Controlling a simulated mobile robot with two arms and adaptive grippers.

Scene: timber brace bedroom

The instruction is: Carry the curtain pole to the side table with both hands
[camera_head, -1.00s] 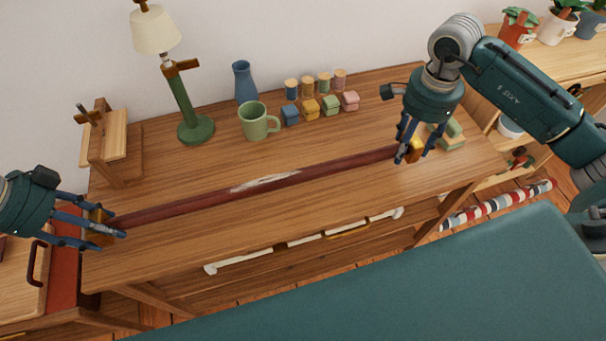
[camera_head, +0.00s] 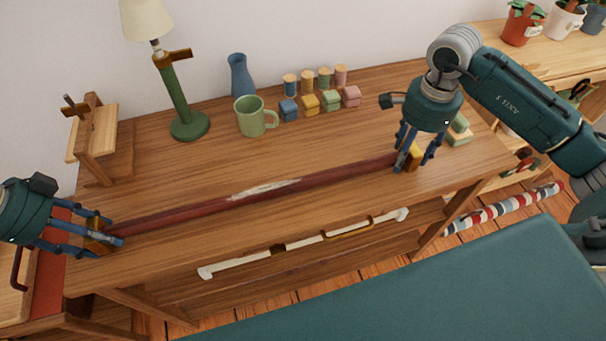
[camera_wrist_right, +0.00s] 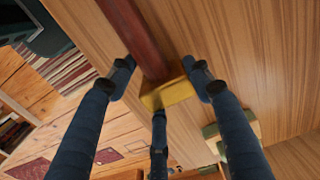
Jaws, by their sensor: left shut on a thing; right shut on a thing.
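The curtain pole (camera_head: 215,204) is dark red with a pale worn patch in its middle and yellow-brown end blocks. It stretches level across the wooden table (camera_head: 330,138), above its top; whether it touches the wood I cannot tell. My left gripper (camera_head: 103,236) is shut on its left end. My right gripper (camera_head: 415,155) is shut on its right end. In the right wrist view the pole (camera_wrist_right: 138,38) runs into a yellow end block (camera_wrist_right: 168,93) between my right fingers. I cannot tell which piece is the side table.
Behind the pole stand a green lamp (camera_head: 180,105), a blue vase (camera_head: 241,77), a green mug (camera_head: 250,117), and several spools and small blocks (camera_head: 331,100). A white pole (camera_head: 300,243) lies below the tabletop. A teal surface (camera_head: 430,290) fills the front.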

